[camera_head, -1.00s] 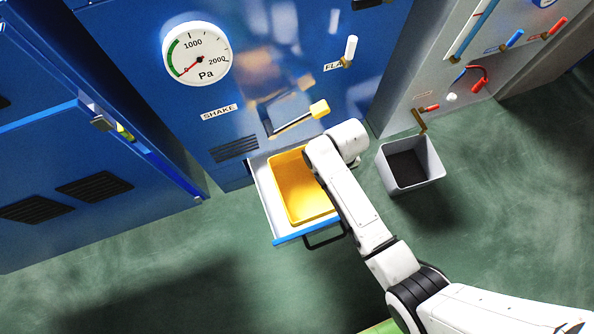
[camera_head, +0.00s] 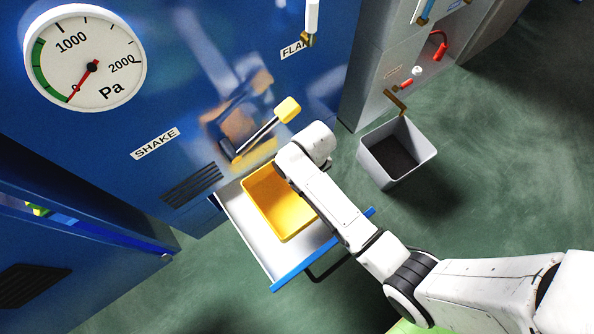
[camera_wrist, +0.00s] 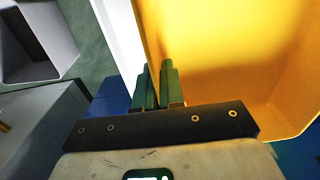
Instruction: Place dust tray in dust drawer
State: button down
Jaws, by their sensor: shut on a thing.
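The yellow dust tray (camera_head: 277,208) is over the open dust drawer, toward the cabinet side; I cannot tell whether it rests on the drawer's floor. The drawer has a pale interior (camera_head: 258,240) and a blue front edge (camera_head: 293,278) with a dark handle. Bare drawer floor shows along the tray's left and front. My gripper (camera_wrist: 158,72) is shut on the tray's wall, its green fingers on either side. The tray (camera_wrist: 225,50) fills the right of the wrist view. In the head view my arm hides the fingers and the tray's right side.
The blue cabinet (camera_head: 190,80) stands behind the drawer. A grey bin (camera_head: 422,160) with a dark inside stands on the floor to the right. Green floor is free in front of the drawer.

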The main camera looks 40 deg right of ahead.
notch_tip(320, 180, down, 8)
jog(key=b, duration=0.3)
jog(key=w+b, duration=0.2)
jog(key=w, duration=0.1)
jog(key=w+b, duration=0.1)
jog(key=shift+w+f, duration=0.15)
jog(key=shift+f, duration=0.55)
jog(key=shift+f+b, duration=0.15)
jog(key=shift+b, duration=0.15)
jog(key=c, duration=1.2)
grip_release()
jog(key=shift+s, duration=0.2)
jog(key=shift+c, duration=0.2)
